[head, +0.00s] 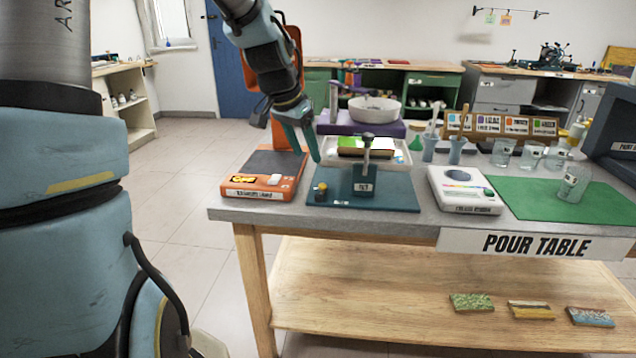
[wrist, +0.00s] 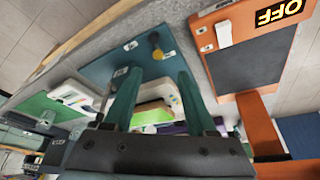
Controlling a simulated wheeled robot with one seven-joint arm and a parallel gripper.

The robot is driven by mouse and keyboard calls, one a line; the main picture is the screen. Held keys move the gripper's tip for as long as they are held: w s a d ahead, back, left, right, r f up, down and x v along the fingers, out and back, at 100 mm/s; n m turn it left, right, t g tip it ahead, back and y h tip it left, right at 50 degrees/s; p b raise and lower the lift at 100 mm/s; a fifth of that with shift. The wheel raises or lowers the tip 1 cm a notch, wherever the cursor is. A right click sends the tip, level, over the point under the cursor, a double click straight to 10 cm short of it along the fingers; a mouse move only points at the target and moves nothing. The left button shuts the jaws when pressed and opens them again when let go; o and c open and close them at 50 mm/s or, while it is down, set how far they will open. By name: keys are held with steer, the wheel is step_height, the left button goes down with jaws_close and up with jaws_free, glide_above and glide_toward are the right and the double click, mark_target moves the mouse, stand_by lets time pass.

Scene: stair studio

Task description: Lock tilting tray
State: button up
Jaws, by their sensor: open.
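I cannot tell for certain which thing is the tilting tray. A dark teal board (head: 405,197) lies at the table's front edge. The knob also shows in the wrist view (wrist: 157,48). A pale shallow tray (head: 395,157) with a green panel (head: 366,141) lies behind the board. My gripper (head: 303,150) is open and empty, pointing down above the table, behind the knob and beside the orange device. In the wrist view its teal fingers (wrist: 157,80) are spread apart.
An orange device (head: 245,190) with a dark top and an OFF display stands left of the board. A white scale-like device (head: 465,190) stands right, beside a green mat (head: 530,200) with a glass. A purple stand (head: 390,128) with a white bowl (head: 376,110) is behind.

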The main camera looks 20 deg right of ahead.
mark_target(322, 185)
steer(key=x, duration=1)
steer(key=shift+w+d+f+p, duration=0.1)
steer(key=shift+d+f+p, duration=0.1)
steer(key=shift+d+p, duration=0.25)
jaws_close()
